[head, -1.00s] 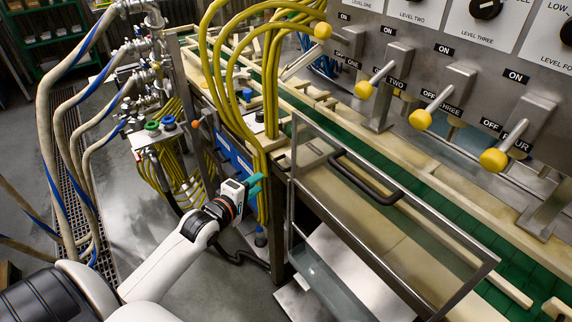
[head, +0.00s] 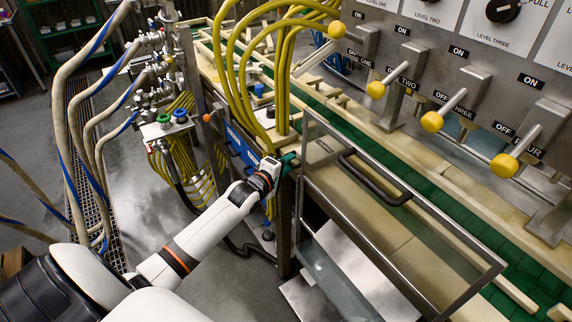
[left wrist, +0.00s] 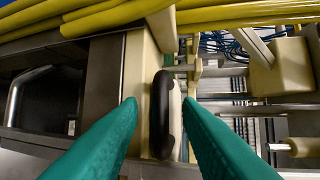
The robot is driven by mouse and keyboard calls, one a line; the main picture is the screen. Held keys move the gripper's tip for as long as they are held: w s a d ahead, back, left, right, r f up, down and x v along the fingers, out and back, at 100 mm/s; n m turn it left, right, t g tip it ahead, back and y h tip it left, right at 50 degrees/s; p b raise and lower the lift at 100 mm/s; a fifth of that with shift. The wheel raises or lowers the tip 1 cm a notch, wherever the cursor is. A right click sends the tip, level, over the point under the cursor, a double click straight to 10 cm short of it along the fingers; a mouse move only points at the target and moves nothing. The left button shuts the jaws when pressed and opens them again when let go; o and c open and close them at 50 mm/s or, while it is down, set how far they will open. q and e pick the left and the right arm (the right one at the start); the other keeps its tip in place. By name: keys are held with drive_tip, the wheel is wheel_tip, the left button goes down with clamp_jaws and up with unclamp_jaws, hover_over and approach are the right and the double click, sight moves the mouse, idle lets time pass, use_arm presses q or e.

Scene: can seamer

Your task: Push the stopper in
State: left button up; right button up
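My left gripper (head: 288,158) is at the near end of the conveyor frame, beside the yellow hoses and the corner of the clear guard. In the left wrist view its two green fingers (left wrist: 160,105) are apart. My right gripper is not in view.
Yellow hoses (head: 284,75) rise close by the gripper. The clear guard (head: 345,290) with its black handle (head: 375,178) stands just right. Yellow-knobbed levers (head: 432,122) line the panel. A valve stand (head: 165,128) is at left; open floor lies between.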

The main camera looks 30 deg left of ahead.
sight(299, 159)
use_arm(q)
clamp_jaws()
drive_tip(key=w, duration=0.1)
drive_tip(key=w+d, duration=0.1)
drive_tip(key=w+b, duration=0.1)
drive_tip(key=w, duration=0.1)
drive_tip(key=shift+d, duration=0.35)
drive_tip(key=shift+o, duration=0.4)
unclamp_jaws()
drive_tip(key=shift+s, duration=0.1)
drive_tip(key=shift+f, duration=0.15)
